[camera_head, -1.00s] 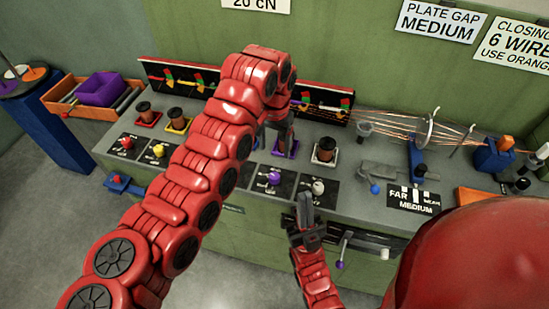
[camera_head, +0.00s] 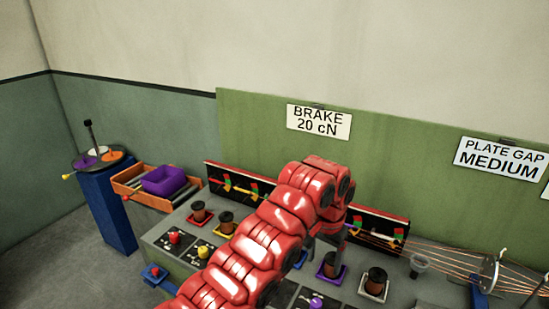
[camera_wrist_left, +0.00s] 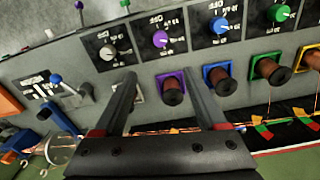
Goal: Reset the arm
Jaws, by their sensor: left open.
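My left arm rises from the bottom of the head view and bends over the console. Its gripper is largely hidden there behind the arm's own end. In the left wrist view my left gripper (camera_wrist_left: 158,76) is open, its two dark fingers apart with nothing held between them. Beyond the fingers is the console, with a brown spool on a purple base (camera_wrist_left: 172,91) and one on a blue base (camera_wrist_left: 220,82) just right of the gap. The purple-based spool (camera_head: 329,266) also shows in the head view. My right gripper is in neither current view.
A white-based spool (camera_head: 374,284) stands at the right of the console. Orange wires and a round disc (camera_head: 490,271) are farther right. An orange tray (camera_head: 128,181) with a purple bin (camera_head: 165,180) and a blue pedestal (camera_head: 108,207) stand left.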

